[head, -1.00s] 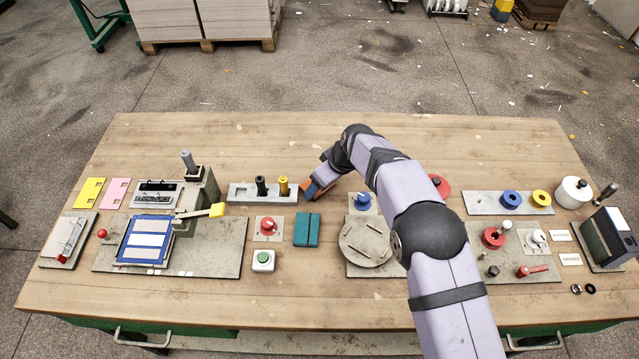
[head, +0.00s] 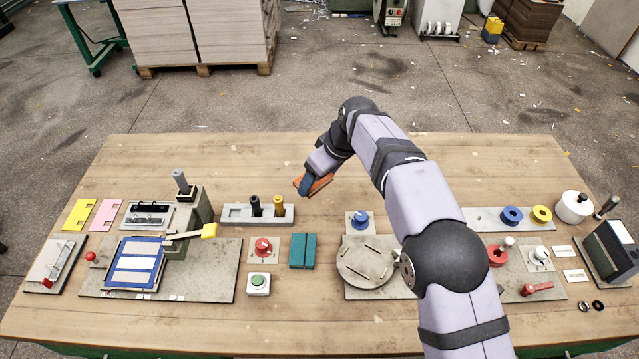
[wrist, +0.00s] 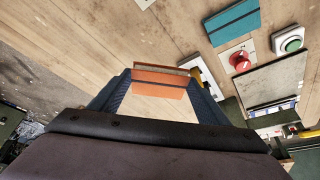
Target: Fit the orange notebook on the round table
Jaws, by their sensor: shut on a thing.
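My gripper (head: 308,188) is shut on the orange notebook (head: 320,182) and holds it over the back middle of the workbench. In the wrist view the orange notebook (wrist: 160,83) lies across between the two fingertips, with its orange face and a brownish edge showing. The round table (head: 358,268) is a grey disc with several slots or raised strips on it, set on a grey base plate. It stands to the front right of my gripper, with its right edge close to my arm in the picture. No notebook shows on it.
A teal notebook (head: 303,251) lies left of the round table. A blue knob (head: 360,221) sits just behind the table. A grey block with black and yellow posts (head: 257,214) is left of my gripper. The back of the workbench is clear.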

